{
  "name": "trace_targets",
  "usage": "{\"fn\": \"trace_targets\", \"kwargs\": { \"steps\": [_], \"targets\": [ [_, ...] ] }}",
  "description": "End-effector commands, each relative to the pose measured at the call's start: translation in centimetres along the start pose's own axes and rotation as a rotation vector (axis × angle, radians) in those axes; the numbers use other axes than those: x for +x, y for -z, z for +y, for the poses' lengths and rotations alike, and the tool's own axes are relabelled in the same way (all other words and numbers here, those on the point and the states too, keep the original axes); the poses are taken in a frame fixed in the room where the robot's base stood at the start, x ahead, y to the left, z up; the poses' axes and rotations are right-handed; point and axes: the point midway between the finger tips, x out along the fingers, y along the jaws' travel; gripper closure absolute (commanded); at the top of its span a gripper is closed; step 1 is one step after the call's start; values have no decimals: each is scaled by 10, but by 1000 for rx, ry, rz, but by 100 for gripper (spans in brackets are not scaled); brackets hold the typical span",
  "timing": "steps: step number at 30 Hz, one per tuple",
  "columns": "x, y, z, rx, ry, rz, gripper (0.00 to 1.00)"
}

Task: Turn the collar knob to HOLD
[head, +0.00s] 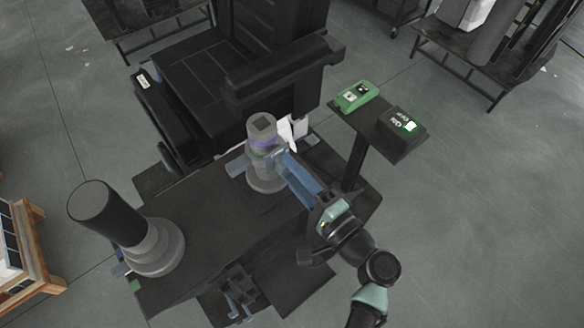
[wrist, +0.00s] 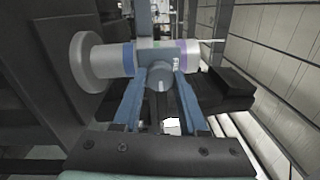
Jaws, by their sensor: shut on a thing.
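The collar (head: 263,150) is a grey ring with a purple band on the short grey lift column (head: 265,182) at mid-table. In the wrist view the column (wrist: 105,60) lies sideways, with blue, pale green and purple bands on its collar (wrist: 188,56). The round grey collar knob (wrist: 160,76) stands out from the collar toward the camera. My gripper (wrist: 160,82) has its two blue fingers closed on either side of the knob. In the head view my gripper (head: 284,160) reaches the collar from the right and hides the knob. No HOLD mark is legible.
A second column with a tall black cylinder (head: 105,213) stands at the left of the dark bench (head: 200,250). A post at the right carries a green box (head: 357,96) and a black box with a lit green panel (head: 402,123). White tags (head: 291,131) hang beside the collar.

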Motion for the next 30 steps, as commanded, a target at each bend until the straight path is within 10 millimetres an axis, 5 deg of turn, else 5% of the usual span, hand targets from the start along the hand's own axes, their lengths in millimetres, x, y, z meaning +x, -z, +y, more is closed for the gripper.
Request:
{"fn": "trace_targets", "kwargs": {
  "steps": [16, 17, 21, 30],
  "targets": [
    [0, 1, -1, 28, 3, 3, 100],
    [0, 1, -1, 28, 3, 3, 56],
    [0, 1, -1, 27, 2, 3, 31],
    [0, 0, 0, 26, 1, 2, 28]
  ]
}}
